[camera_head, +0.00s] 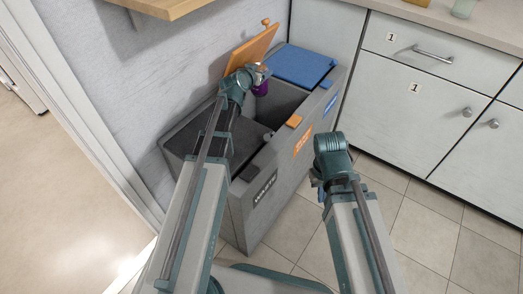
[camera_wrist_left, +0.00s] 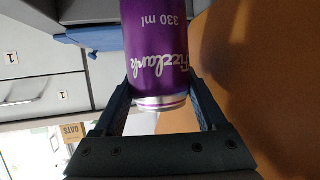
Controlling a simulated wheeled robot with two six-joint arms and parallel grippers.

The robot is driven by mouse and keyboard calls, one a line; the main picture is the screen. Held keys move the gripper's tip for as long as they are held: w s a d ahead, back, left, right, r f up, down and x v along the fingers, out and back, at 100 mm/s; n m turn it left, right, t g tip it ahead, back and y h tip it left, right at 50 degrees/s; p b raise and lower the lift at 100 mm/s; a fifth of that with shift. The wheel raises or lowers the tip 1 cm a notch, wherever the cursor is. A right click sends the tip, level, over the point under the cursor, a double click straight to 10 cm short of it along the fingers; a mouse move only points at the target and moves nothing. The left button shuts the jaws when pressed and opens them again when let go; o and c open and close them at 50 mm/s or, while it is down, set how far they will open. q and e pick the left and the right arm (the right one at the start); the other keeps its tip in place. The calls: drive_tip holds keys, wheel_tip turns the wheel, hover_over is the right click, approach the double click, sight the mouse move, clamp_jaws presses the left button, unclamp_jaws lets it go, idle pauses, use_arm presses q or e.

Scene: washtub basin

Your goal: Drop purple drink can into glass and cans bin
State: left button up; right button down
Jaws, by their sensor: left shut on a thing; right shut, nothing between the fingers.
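The purple drink can (camera_head: 261,88) hangs in my left gripper (camera_head: 258,76), over the open middle compartment of the grey bin unit (camera_head: 238,200). In the left wrist view the can (camera_wrist_left: 158,45) is held between both fingers of my left gripper (camera_wrist_left: 162,95), its silver end towards the palm. The orange lid (camera_head: 251,48) of the middle compartment stands raised against the wall, and it also fills the right of the left wrist view (camera_wrist_left: 265,70). The orange front label (camera_head: 303,141) is too small to read surely. My right gripper (camera_head: 318,186) is shut and empty, in front of the bin unit.
The blue lid (camera_head: 301,65) at the far end is closed. The near compartment has a dark lid (camera_head: 228,142), also down. A wooden shelf (camera_head: 160,6) juts out above the bin at top left. White cabinets (camera_head: 425,95) stand to the right, with open tiled floor in front.

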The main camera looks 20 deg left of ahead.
use_arm(q)
drive_tip(key=shift+f+b, duration=2.55)
drive_tip(key=shift+f, duration=0.25)
drive_tip(key=shift+r, duration=0.1)
drive_tip(key=o, duration=1.2)
drive_tip(key=shift+o, duration=0.2)
drive_tip(key=p+v, duration=0.5)
drive_tip(key=v, duration=0.8)
drive_tip(key=shift+s, duration=0.4)
drive_tip(key=shift+r, duration=0.1)
